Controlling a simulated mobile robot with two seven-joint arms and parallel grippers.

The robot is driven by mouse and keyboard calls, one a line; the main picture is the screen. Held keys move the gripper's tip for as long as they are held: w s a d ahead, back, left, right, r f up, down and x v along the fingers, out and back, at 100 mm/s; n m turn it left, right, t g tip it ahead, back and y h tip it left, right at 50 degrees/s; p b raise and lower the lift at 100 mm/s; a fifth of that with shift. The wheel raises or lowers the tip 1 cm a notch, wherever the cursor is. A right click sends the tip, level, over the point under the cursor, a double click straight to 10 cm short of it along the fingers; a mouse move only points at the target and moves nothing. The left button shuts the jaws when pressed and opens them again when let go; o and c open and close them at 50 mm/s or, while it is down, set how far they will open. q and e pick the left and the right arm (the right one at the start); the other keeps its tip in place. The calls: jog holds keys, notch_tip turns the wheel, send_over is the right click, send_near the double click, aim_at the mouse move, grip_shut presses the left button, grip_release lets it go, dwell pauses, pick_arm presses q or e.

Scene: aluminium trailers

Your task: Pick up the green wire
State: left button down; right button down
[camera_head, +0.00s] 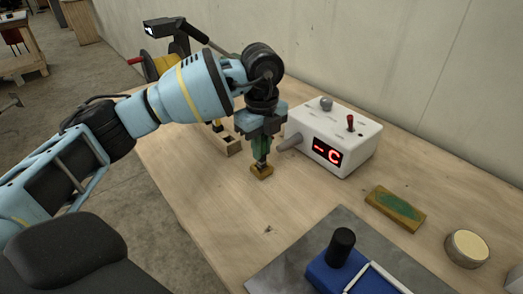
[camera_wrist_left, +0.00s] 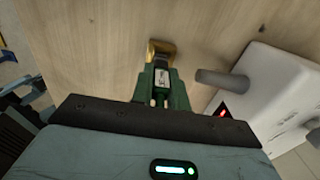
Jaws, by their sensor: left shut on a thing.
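My left gripper (camera_head: 261,154) points down over the wooden bench, left of the white control box. In the left wrist view its green fingers (camera_wrist_left: 161,85) are shut on a small dark piece with a pale mark (camera_wrist_left: 161,76). The held piece reaches down to a small brown-yellow block (camera_head: 262,172), also seen in the wrist view (camera_wrist_left: 162,47). I cannot tell whether they touch or are one thing. I cannot make out a clear green wire; the held piece may be it, mostly hidden by the fingers. My right gripper is not in view.
The white box (camera_head: 340,145) with a red display and a grey stub stands close right of the gripper. A green-topped block (camera_head: 395,208), a round tin (camera_head: 467,248) and a blue device (camera_head: 330,272) lie further right and in front. Bare bench (camera_head: 205,200) is at the left.

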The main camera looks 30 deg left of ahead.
pick_arm(q)
notch_tip(320, 180, up, 2)
jog(key=shift+s+a+r, duration=0.1)
jog(key=shift+r, duration=0.05)
jog(key=s+a, duration=0.3)
jog(key=s, duration=0.4)
jog(key=s+a+r, duration=0.1)
jog(key=s+a, duration=0.2)
jog(key=s, duration=0.4)
jog(key=shift+s+a+r+b, duration=0.15)
jog(key=shift+s+a+b, duration=0.1)
jog(key=shift+b, duration=0.2)
jog(key=shift+w, duration=0.1)
